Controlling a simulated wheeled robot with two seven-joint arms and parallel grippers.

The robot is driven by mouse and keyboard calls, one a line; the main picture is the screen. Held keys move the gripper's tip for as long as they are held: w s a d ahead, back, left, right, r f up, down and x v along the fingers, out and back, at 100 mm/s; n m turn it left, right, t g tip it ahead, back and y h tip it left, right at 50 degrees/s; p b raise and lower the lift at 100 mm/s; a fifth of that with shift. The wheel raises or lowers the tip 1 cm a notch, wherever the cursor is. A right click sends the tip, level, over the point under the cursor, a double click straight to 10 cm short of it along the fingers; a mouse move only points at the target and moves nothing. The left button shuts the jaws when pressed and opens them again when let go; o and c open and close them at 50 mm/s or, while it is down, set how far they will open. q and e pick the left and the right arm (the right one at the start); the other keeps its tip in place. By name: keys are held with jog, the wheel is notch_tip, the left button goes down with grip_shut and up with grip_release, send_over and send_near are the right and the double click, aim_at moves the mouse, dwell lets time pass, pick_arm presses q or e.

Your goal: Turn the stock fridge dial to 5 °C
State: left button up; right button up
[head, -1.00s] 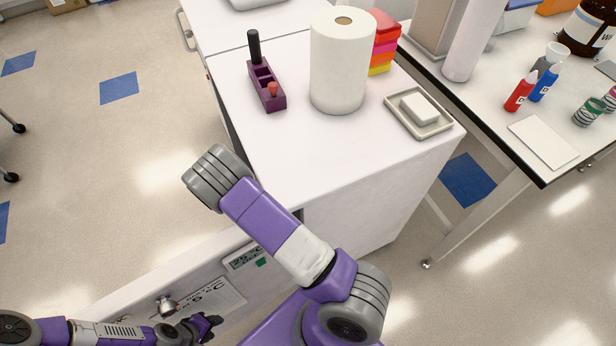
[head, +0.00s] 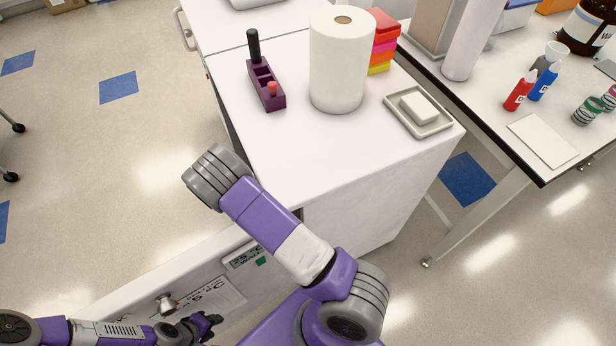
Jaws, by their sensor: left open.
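The white stock fridge (head: 325,195) has its front face turned toward the lower left. The silver dial (head: 167,303) sits on that face, left of a printed scale plate (head: 212,296).
On the fridge top stand a paper roll (head: 342,60), a purple rack (head: 266,85), stacked colored blocks (head: 384,42) and a dish (head: 420,112). A bench (head: 470,100) with bottles is at right. The floor (head: 110,170) at left is largely clear.

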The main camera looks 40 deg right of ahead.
jog(key=shift+a, duration=0.1)
dwell(0.3)
jog(key=o, duration=1)
jog(key=shift+o, duration=0.2)
jog(key=shift+w, duration=0.1)
jog(key=p+v, duration=0.1)
jog(key=v, duration=0.6)
jog(key=shift+a+p, duration=0.25)
jog(key=shift+p, duration=0.05)
